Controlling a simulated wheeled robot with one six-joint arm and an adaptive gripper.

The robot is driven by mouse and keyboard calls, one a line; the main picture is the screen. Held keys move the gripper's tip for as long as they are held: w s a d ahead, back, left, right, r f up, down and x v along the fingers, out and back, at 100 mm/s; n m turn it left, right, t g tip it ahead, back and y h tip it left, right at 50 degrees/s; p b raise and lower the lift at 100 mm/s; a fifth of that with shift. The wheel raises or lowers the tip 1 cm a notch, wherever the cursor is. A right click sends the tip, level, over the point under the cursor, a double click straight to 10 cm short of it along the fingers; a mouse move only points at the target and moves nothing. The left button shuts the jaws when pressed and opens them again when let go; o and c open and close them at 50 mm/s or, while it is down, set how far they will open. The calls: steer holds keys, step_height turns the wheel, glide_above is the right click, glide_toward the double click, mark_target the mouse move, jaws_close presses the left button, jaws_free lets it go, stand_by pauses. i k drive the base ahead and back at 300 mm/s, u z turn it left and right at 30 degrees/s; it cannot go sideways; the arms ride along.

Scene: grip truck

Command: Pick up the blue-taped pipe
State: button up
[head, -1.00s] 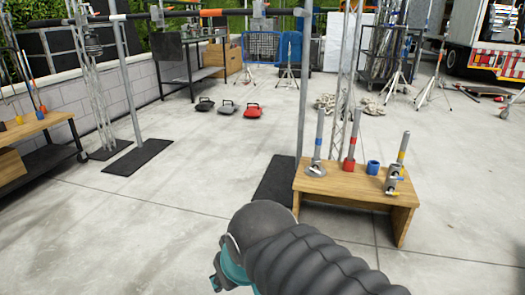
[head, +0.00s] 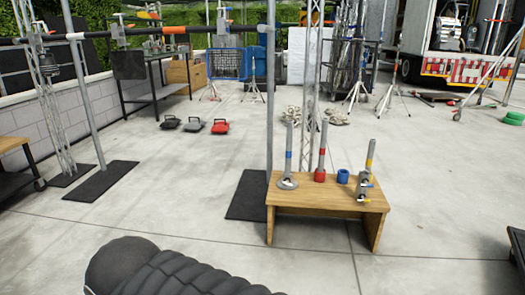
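The blue-taped pipe (head: 289,142) is a grey upright tube with a blue band. It stands in a round grey base at the left end of a low wooden table (head: 300,198). A red-taped pipe (head: 322,143) stands in a red base just to its right. A yellow-taped pipe (head: 369,158) stands in a metal clamp holder at the right end. A blue socket (head: 343,176) between the red-taped and yellow-taped pipes has no pipe in it. My dark ribbed arm shows at the bottom left, well apart from the table. My gripper is out of the picture.
A vertical post (head: 270,90) rises from a black mat (head: 246,200) close to the table's left side. A truss stands behind the table. Black, grey and red weights (head: 220,126) lie farther back. The concrete floor in front of the table is clear.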

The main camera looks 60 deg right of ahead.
mark_target(290, 123)
steer(key=z, duration=0.05)
steer(key=i, duration=1.9)
steer(key=z, duration=0.75)
steer(key=i, duration=1.05)
steer(key=z, duration=1.6)
steer(key=i, duration=0.7)
steer(key=z, duration=0.55)
